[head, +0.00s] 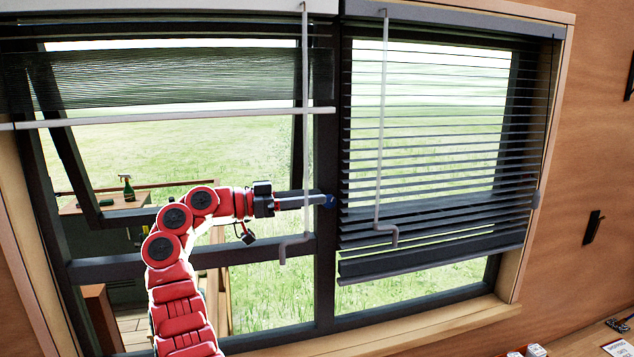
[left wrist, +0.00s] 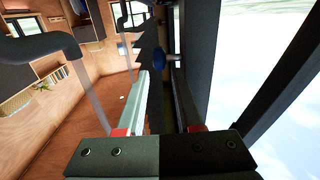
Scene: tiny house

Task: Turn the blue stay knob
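The blue knob (head: 329,201) is on the dark middle post of the window in the head view. My left gripper (head: 316,201) reaches across the left pane from the left, its fingertips at the knob and hiding part of it. In the left wrist view my left gripper (left wrist: 160,80) has its two fingers apart, with a gap between them. My right gripper is not in view.
Blinds (head: 440,150) cover most of the right pane. A hanging blind rod (head: 305,120) crosses the left pane near my gripper, and another (head: 382,150) hangs to the right. A green spray bottle (head: 128,188) stands outside. A counter (head: 590,338) is at lower right.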

